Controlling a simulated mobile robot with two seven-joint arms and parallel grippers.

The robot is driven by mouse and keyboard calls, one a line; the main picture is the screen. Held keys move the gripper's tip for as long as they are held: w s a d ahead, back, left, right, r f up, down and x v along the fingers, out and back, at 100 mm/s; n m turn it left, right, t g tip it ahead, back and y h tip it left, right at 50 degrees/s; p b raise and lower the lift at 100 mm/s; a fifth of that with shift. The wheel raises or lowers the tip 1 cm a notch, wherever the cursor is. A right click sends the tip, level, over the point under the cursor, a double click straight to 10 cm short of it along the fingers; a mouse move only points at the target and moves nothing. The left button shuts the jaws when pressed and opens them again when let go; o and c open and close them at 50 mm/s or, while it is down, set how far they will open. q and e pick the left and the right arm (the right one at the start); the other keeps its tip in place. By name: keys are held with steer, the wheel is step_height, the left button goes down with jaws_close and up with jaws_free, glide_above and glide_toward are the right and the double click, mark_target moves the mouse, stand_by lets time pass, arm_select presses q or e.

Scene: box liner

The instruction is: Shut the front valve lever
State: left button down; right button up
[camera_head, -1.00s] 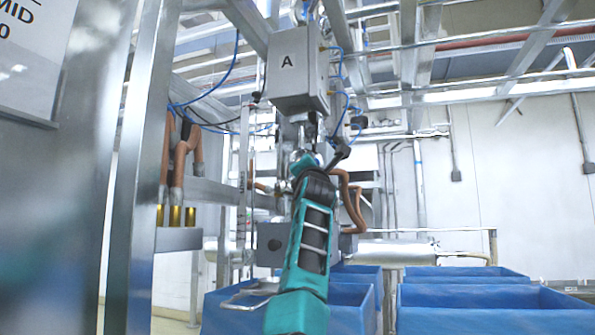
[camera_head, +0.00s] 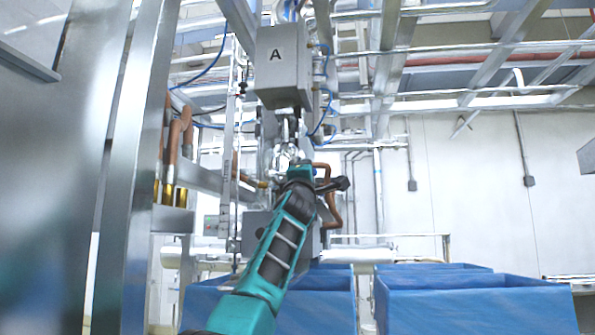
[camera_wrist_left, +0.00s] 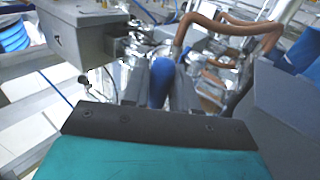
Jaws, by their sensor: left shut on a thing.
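The blue valve lever (camera_wrist_left: 161,82) shows in the left wrist view, between the two grey fingers of my left gripper (camera_wrist_left: 160,97). The gripper is shut on it. In the head view my teal arm reaches up to the valve fittings (camera_head: 283,155) below the grey box marked A (camera_head: 283,65). There the lever and my fingertips are hidden behind my wrist. The angle of the lever is hard to tell. My right gripper is in neither view.
Brown hoses (camera_wrist_left: 232,24) curve close by on the right in the wrist view, and a grey box (camera_wrist_left: 85,30) is at the left. In the head view a steel post (camera_head: 150,130) stands left of my arm. Blue bins (camera_head: 480,305) stand below at the right.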

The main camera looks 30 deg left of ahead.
arm_select(q)
steer(key=shift+f+m+h, duration=0.25)
steer(key=shift+m+h, duration=0.15)
steer(key=shift+m, duration=0.1)
arm_select(e)
steer(key=shift+s+a+f, duration=0.1)
steer(key=shift+s+f, duration=0.05)
steer(key=shift+s, duration=0.2)
arm_select(q)
steer(key=shift+f, duration=0.1)
steer(key=c, duration=1)
jaws_free()
steer(key=b+v, duration=0.9)
steer(key=v, duration=0.3)
steer(key=shift+s+f, duration=0.25)
steer(key=shift+f, duration=0.1)
arm_select(e)
step_height(320, 180, down, 7)
steer(key=a, duration=0.1)
steer(key=shift+w+a+y, duration=0.15)
steer(key=shift+w+y, duration=0.15)
